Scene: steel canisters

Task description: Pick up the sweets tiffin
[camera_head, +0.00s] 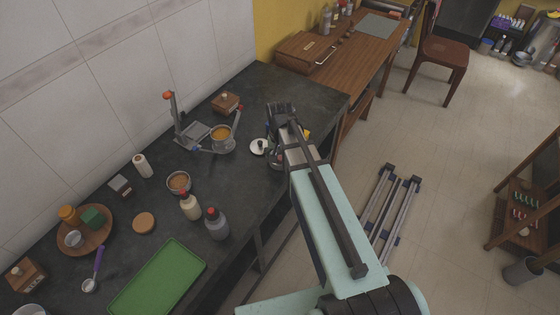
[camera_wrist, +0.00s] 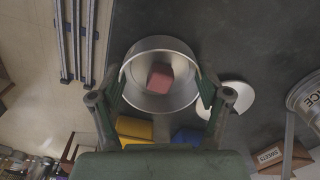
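In the wrist view an open steel canister (camera_wrist: 135,62) with a pink-red block (camera_wrist: 160,77) inside lies directly under my gripper (camera_wrist: 162,88). Its two fingers stand apart on either side of the canister; whether they touch its wall cannot be made out. The canister shows only partly beside my arm in the head view (camera_head: 274,161). A pale round lid (camera_wrist: 238,97) lies beside it on the counter; the lid has a dark knob in the head view (camera_head: 259,147). No label shows on the canister.
The dark counter (camera_head: 108,205) holds a balance (camera_head: 222,138), a wooden box (camera_head: 226,102), bottles, bowls and a green tray (camera_head: 158,280). Yellow and blue items (camera_wrist: 134,128) lie close to the canister. The counter's edge is near it, with floor beyond.

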